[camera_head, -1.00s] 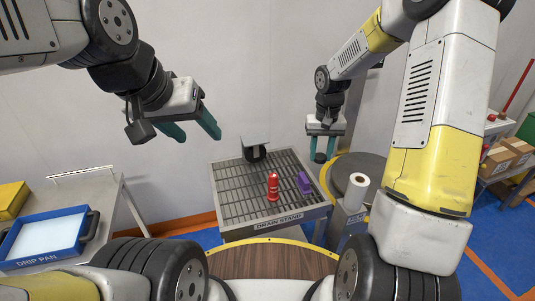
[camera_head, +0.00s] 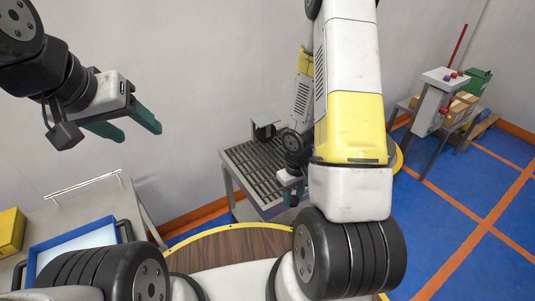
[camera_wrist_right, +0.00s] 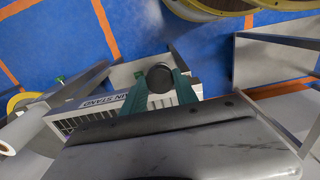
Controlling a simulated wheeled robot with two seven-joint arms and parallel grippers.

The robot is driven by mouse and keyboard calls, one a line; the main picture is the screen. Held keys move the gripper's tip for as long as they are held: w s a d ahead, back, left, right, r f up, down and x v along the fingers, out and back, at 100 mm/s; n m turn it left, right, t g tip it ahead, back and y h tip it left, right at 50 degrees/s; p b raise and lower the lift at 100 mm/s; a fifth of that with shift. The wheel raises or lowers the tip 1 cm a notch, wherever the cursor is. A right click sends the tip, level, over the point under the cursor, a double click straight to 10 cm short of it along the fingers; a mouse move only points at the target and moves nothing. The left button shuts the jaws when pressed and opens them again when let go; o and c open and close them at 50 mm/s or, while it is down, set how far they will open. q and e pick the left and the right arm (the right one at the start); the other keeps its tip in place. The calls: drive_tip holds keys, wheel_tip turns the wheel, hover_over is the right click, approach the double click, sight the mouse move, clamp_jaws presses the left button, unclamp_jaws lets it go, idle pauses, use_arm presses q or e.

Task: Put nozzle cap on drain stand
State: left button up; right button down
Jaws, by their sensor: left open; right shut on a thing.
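The drain stand (camera_head: 240,165) is a grey table with a slatted top near the middle of the head view. Its labelled front edge (camera_wrist_right: 95,104) shows in the right wrist view. My right gripper (camera_head: 291,196) is at the stand's front right corner, partly behind my right arm. In the right wrist view its teal fingers are shut on a round black nozzle cap (camera_wrist_right: 160,77). I cannot tell whether the cap touches the stand. My left gripper (camera_head: 139,130) is open and empty, high at the left.
My right arm hides the stand's right part. A dark block with a pale plate (camera_head: 264,131) stands at its back. A blue drip pan (camera_head: 45,258) and yellow box (camera_head: 11,232) are at left. A side table (camera_head: 440,80) with boxes is at right; blue floor lies before it.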

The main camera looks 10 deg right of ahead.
drive_tip(key=shift+a+f, duration=0.15)
drive_tip(key=shift+a, duration=0.15)
hover_over(269, 183)
drive_tip(key=shift+s+a+f, duration=0.1)
drive_tip(key=shift+s+f, duration=0.05)
drive_tip(key=shift+f, duration=2.3)
drive_tip(key=shift+f, duration=0.15)
drive_tip(key=c, duration=0.9)
unclamp_jaws()
drive_tip(key=shift+c, duration=0.2)
